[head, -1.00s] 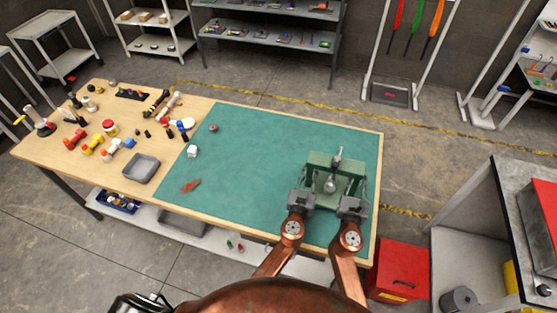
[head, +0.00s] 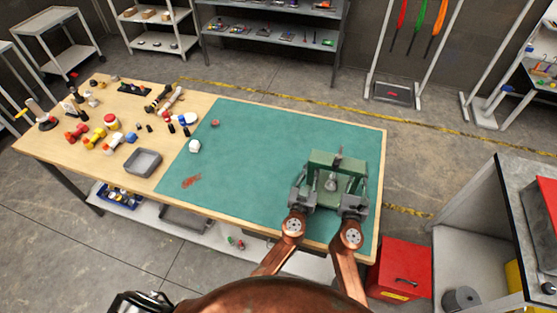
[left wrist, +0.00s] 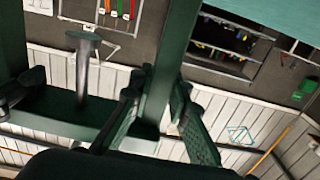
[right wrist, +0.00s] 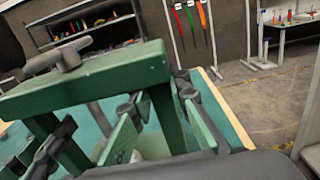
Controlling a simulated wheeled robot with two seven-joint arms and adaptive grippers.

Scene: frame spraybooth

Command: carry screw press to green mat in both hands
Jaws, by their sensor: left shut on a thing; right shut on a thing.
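The green screw press (head: 335,165) is over the right part of the green mat (head: 255,150) in the head view. My left gripper (head: 301,190) is shut on its left side and my right gripper (head: 357,200) on its right side. In the left wrist view a green upright (left wrist: 165,70) of the press stands between the fingers (left wrist: 155,120). In the right wrist view the fingers (right wrist: 160,112) flank another green upright (right wrist: 170,115), below the top beam and grey screw handle (right wrist: 58,57). I cannot tell whether the base touches the mat.
A grey tray (head: 143,162) and several tools lie on bare wood farther left. A red box (head: 400,268) stands right of the table.

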